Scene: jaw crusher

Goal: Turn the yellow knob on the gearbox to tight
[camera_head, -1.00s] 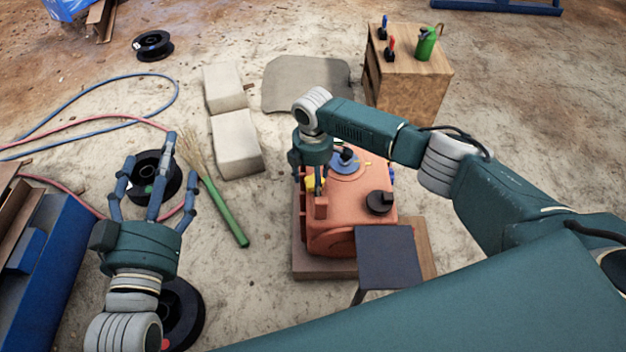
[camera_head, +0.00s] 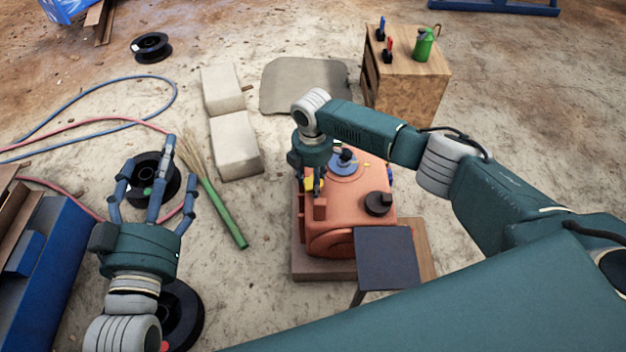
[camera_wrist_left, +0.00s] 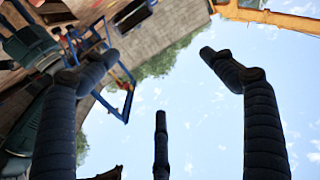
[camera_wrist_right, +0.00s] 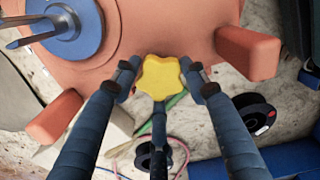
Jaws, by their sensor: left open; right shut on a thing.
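The orange gearbox (camera_head: 345,225) stands on a wooden base on the ground, in the middle of the head view. Its yellow knob (camera_wrist_right: 160,77) is star-shaped and shows clearly in the right wrist view; in the head view the knob (camera_head: 312,184) is mostly hidden by my right gripper. My right gripper (camera_wrist_right: 162,88) has its fingers closed around the knob, one on each side and one below. It reaches down to the gearbox's left side in the head view. My left gripper (camera_head: 152,160) is open and empty, fingers spread upward, left of the gearbox. No tight mark can be read.
A black knob (camera_head: 378,203) and a blue disc (camera_head: 345,163) are on the gearbox top. A dark plate (camera_head: 388,258) stands in front. A green-handled broom (camera_head: 228,215), pale blocks (camera_head: 236,145) and black spools lie to the left. A wooden cabinet (camera_head: 405,90) stands behind.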

